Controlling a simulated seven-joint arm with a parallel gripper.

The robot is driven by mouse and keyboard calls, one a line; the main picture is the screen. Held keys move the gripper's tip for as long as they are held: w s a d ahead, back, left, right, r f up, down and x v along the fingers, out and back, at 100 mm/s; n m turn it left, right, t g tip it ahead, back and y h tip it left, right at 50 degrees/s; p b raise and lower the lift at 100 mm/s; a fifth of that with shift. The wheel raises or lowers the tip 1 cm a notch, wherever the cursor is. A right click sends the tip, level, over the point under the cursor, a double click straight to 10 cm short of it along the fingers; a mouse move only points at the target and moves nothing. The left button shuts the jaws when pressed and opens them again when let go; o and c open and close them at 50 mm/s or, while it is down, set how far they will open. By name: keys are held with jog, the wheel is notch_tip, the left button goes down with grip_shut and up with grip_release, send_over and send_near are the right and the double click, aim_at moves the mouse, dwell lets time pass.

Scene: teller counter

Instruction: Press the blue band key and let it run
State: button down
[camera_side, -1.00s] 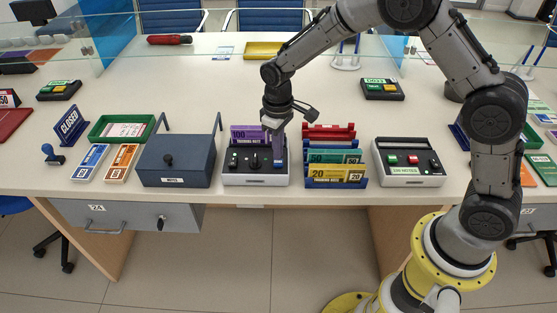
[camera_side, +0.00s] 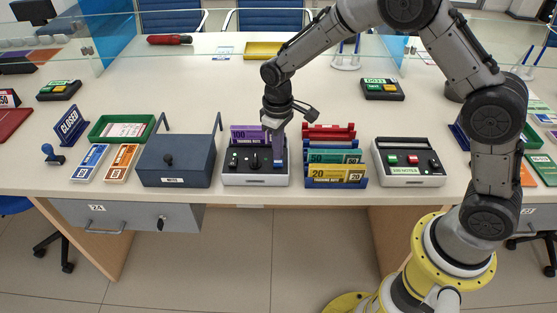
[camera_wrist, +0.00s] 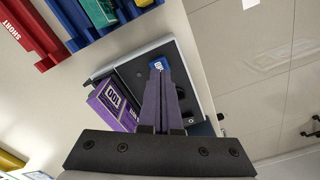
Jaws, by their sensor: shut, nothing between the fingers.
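The banding machine (camera_side: 240,179) is a grey-and-black box on the counter with several dark controls on top. A purple 100 note bundle (camera_side: 245,133) stands upright at its back and also shows in the wrist view (camera_wrist: 113,102). The blue band key (camera_side: 278,164) is at the right end of the machine's top; in the wrist view the blue key (camera_wrist: 158,63) shows just beyond my fingertips. My gripper (camera_side: 279,158) points down, shut and empty, its purple fingers right at the key. The tips partly cover the key, so I cannot tell whether it is pressed down.
A rack of coloured note bundles (camera_side: 336,181) stands close on the right. Beyond it is a second control box (camera_side: 415,181) with green and red keys. A dark blue box (camera_side: 176,182) stands close on the left. The counter behind is mostly clear.

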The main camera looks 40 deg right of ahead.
jog(key=shift+f, duration=1)
jog(key=shift+r, duration=0.1)
notch_tip(320, 180, up, 9)
dwell(1.2)
